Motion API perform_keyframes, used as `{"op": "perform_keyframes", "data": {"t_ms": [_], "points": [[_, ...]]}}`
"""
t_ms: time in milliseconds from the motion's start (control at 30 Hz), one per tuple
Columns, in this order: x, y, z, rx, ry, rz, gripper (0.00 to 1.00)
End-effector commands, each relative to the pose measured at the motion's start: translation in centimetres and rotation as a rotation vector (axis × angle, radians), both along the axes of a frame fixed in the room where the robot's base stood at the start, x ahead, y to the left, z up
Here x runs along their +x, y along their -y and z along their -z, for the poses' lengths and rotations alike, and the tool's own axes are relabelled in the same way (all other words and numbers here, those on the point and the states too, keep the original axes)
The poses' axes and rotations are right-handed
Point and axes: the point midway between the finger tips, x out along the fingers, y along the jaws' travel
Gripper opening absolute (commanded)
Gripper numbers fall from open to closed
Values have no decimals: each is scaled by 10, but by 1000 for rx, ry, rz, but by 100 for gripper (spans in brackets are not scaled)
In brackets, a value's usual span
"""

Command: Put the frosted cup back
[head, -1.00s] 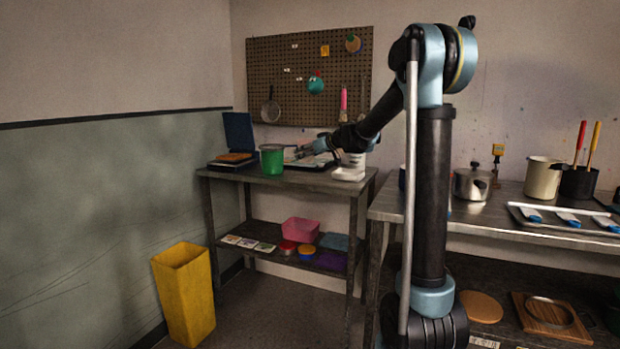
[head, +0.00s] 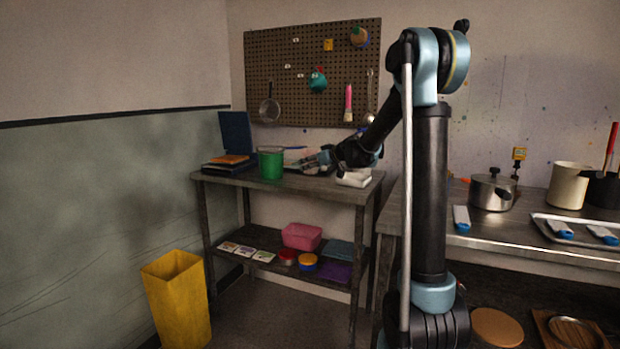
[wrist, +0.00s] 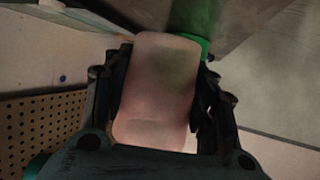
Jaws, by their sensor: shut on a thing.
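The frosted cup (wrist: 152,95) is a pale, pinkish, translucent cup that fills the middle of the wrist view. My gripper (wrist: 162,75) is shut on it, with one dark finger on each side. In the head view my gripper (head: 312,161) is over the left table, just right of the green bucket (head: 270,164). The cup is too small and too covered by the gripper to make out there. In the wrist view the green bucket (wrist: 193,22) shows behind the far end of the cup; I cannot tell whether they touch.
The left table (head: 300,186) also holds a dark blue open case (head: 236,135) and a white item (head: 354,178) near my wrist. A pegboard (head: 290,60) hangs behind. A yellow bin (head: 178,300) stands on the floor. The right table has a pot (head: 492,192) and a tray (head: 585,232).

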Motion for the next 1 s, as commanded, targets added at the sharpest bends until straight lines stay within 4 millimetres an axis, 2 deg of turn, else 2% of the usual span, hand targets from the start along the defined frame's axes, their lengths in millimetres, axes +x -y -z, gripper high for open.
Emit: {"op": "perform_keyframes", "data": {"t_ms": [167,400,700,733,800,1000], "points": [[0,-1,12,0,0,-1,23],[0,-3,41,0,0,-3,23],[-1,-3,45,0,0,-3,23],[-1,-3,45,0,0,-4,57],[-1,-4,45,0,0,-4,73],[-1,-4,44,0,0,-4,73]]}}
